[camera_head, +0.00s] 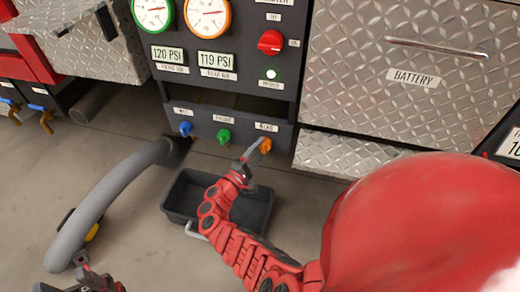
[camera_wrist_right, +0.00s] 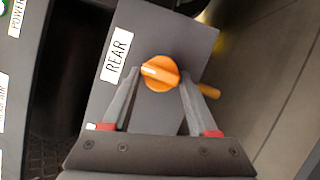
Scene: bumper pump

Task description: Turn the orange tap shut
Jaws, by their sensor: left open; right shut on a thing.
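The orange tap (camera_head: 266,145) is the rightmost of three taps on the low dark panel, under a small label. In the right wrist view the orange tap (camera_wrist_right: 160,73) shows a round knob with a pale mark, beside a "REAR" label (camera_wrist_right: 116,54). My right gripper (camera_head: 254,154) reaches up to it, and its fingers (camera_wrist_right: 155,85) are closed on both sides of the knob. An orange stub shows to the right, partly behind a finger. My left gripper (camera_head: 84,278) is open and empty at the bottom left, partly cut off.
A blue tap (camera_head: 186,128) and a green tap (camera_head: 224,136) sit left of the orange one. A black tray (camera_head: 180,195) lies on the floor below. A thick grey hose (camera_head: 105,195) curves at left. A red rounded shape (camera_head: 420,220) fills the lower right.

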